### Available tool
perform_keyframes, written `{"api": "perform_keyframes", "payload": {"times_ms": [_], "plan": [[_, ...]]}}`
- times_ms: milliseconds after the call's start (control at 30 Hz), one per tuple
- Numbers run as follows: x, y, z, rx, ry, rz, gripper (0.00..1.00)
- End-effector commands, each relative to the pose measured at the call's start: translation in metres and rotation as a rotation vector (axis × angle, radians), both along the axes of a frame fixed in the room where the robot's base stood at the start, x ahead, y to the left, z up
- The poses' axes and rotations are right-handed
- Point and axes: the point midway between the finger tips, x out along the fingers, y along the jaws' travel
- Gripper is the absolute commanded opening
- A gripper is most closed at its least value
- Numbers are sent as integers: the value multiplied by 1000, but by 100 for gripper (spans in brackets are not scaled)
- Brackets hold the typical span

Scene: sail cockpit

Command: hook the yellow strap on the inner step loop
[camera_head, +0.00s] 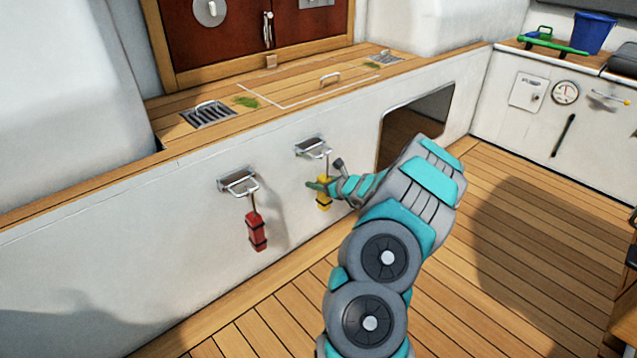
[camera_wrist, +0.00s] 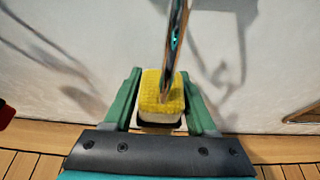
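The yellow strap (camera_head: 323,193) is a small bundle with a metal hook on top, below the right-hand step loop (camera_head: 318,150) on the white wall. My gripper (camera_head: 322,187) is at the strap. In the wrist view, the green fingers (camera_wrist: 160,98) lie against both sides of the yellow bundle (camera_wrist: 158,90), and the shiny hook shank (camera_wrist: 175,40) rises from it. The head view shows the shank reaching up towards the loop; I cannot tell whether it is around the bar. The strap's lower part is partly hidden by my gripper.
A red strap (camera_head: 256,231) hangs from the left-hand step loop (camera_head: 240,184). A dark opening (camera_head: 415,125) in the wall lies right of my gripper. The wooden deck (camera_head: 480,240) is clear. A blue bucket (camera_head: 593,32) stands at the back right.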

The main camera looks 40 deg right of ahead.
Motion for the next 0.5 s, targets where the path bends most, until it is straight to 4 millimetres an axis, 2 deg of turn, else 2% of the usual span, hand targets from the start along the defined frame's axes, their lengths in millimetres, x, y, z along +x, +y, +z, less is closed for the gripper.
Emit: {"api": "perform_keyframes", "payload": {"times_ms": [33, 200, 500], "plan": [[0, 0, 0, 0, 0, 0, 64], [0, 0, 0, 0, 0, 0, 80], [-4, -1, 2, 1, 0, -1, 80]]}}
